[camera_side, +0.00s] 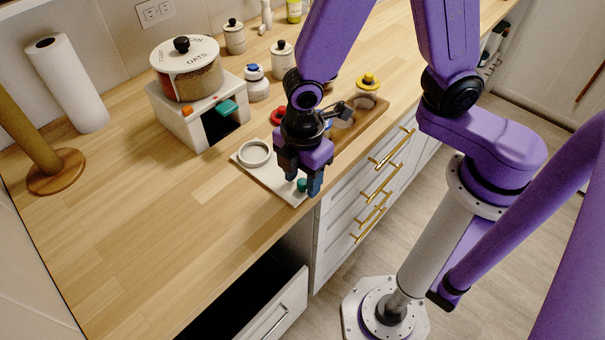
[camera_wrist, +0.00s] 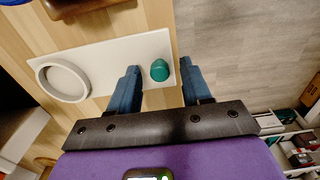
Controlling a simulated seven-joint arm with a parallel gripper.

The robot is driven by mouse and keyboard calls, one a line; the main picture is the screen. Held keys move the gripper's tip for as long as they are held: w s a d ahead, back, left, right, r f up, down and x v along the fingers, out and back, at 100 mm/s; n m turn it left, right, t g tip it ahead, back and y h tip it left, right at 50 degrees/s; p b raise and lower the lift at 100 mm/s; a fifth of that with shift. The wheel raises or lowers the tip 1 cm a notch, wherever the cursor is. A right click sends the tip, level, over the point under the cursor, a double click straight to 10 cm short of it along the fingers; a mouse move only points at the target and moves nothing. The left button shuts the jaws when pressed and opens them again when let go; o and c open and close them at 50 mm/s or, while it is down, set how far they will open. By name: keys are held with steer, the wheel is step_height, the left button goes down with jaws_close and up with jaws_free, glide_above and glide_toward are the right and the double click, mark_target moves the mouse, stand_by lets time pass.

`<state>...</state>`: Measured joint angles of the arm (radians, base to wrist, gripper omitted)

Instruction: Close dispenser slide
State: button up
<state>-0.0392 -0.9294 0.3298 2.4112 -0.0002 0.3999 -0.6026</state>
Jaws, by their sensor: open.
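The dispenser (camera_side: 181,125) is a white box at the back of the counter, with a clear canister marked OATS (camera_side: 196,78) on top. A teal tab (camera_side: 227,108) and an orange piece (camera_side: 188,110) show on its front, above a dark opening. A flat white plate (camera_side: 262,172) lies on the counter in front, with a white ring (camera_side: 254,153) at one end and a teal knob (camera_side: 302,185) at the other. My gripper (camera_side: 300,178) is open, pointing down over the knob end. In the wrist view, the knob (camera_wrist: 159,70) sits between the open fingers, nearer the left one; contact is unclear.
A wooden tray (camera_side: 376,116) with jars stands right of my gripper. A red ring-like object (camera_side: 278,115) is behind it. A paper towel roll (camera_side: 68,85) and wooden post (camera_side: 40,150) stand at left. The front-left counter is clear; a lower drawer (camera_side: 272,312) is open.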

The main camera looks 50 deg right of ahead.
mark_target(261, 160)
jaws_close()
steer(key=w, duration=1.1)
steer(key=shift+w, duration=0.35)
jaws_free()
step_height(261, 160, up, 18)
steer(key=shift+f, duration=0.25)
